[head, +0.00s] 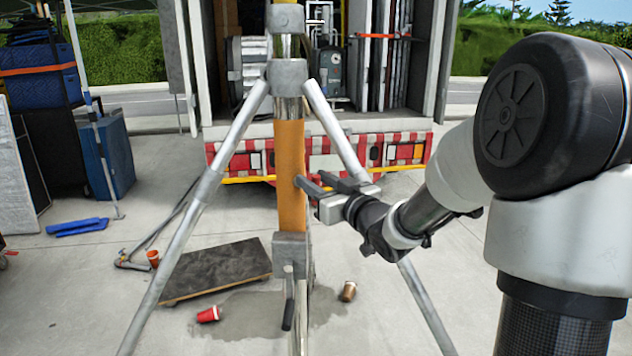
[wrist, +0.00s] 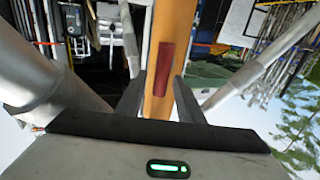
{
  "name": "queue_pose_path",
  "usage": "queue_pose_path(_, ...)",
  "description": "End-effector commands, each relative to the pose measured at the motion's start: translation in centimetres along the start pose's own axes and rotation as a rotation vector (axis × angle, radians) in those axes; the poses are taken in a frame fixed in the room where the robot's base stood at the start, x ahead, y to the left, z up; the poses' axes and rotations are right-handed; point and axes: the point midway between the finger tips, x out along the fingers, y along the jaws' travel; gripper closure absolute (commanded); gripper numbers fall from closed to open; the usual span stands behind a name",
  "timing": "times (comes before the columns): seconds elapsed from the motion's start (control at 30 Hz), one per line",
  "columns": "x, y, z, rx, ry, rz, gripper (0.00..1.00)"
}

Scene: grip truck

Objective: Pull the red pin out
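The red pin (wrist: 164,60) shows in the wrist view as a short dark red bar against the orange column (wrist: 174,30). The orange column (head: 291,160) stands upright in the middle of the head view, within a grey metal stand (head: 288,76). My gripper (head: 312,179) is at the right side of the column, close to it. In the wrist view my gripper (wrist: 160,76) has its two fingers apart, with the near end of the pin just ahead of the gap. Nothing is held between them.
Stand legs (head: 205,190) slope down on both sides of the column, one passing close to my gripper. A lever (head: 288,305) hangs below. A dark flat board (head: 218,268) and a red cup (head: 209,314) lie on the ground. An open truck (head: 330,140) stands behind.

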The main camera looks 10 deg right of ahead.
Motion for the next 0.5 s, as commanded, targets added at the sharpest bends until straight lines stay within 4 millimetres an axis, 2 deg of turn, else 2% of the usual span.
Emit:
queue_pose_path(0.07,-0.02,-0.01,-0.01,0.0,0.0,0.0,0.69)
queue_pose_path(0.23,-0.03,-0.01,-0.01,0.0,0.0,0.0,0.98)
queue_pose_path(0.5,-0.58,0.1,-0.07,-0.002,0.0,0.0,1.0)
